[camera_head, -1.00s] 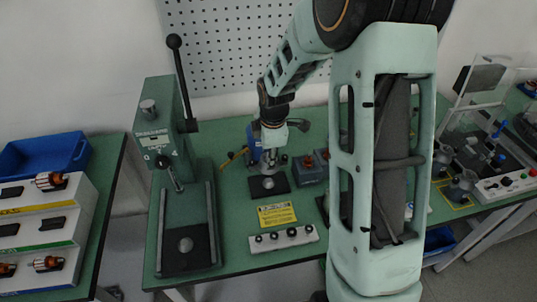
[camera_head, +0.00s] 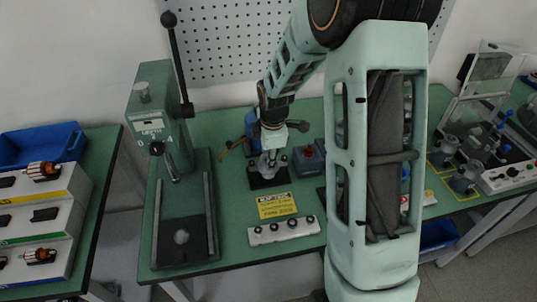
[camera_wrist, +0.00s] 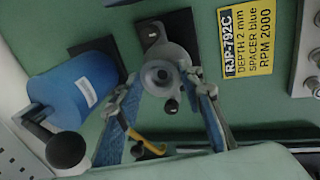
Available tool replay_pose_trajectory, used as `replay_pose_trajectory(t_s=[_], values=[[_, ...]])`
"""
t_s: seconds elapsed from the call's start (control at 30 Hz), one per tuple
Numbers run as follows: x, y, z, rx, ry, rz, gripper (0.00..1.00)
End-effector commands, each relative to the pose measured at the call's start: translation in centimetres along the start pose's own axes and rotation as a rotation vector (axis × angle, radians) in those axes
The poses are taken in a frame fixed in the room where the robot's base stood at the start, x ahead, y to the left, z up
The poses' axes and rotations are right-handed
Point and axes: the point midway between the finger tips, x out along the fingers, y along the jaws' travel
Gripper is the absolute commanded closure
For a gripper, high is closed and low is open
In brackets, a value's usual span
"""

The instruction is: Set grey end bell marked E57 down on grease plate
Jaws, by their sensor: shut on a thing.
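My gripper (camera_wrist: 158,98) is shut on the grey end bell (camera_wrist: 160,76), a round grey part with a central bore and small lugs. In the head view my gripper (camera_head: 270,153) is low over a small black plate, which looks like the grease plate (camera_head: 268,182). The plate (camera_wrist: 149,31) shows partly behind the end bell in the wrist view. Whether the end bell touches it or hangs just above it, I cannot tell. No E57 marking is readable.
A blue cylinder (camera_wrist: 75,83) with a black ball lever stands close beside the plate. A green press (camera_head: 165,120) stands left. A yellow-handled tool (camera_wrist: 145,142) lies nearby.

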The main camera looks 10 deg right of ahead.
Motion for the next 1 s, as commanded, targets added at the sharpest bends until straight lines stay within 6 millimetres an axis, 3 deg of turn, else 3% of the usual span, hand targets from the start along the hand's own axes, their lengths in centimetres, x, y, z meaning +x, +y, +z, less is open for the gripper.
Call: replay_pose_trajectory(t_s=[0.63, 1.0], values=[[2.0, -0.5, 0.0, 0.0, 0.0, 0.001, 0.95], [2.0, -0.5, 0.0, 0.0, 0.0, 0.001, 0.95]])
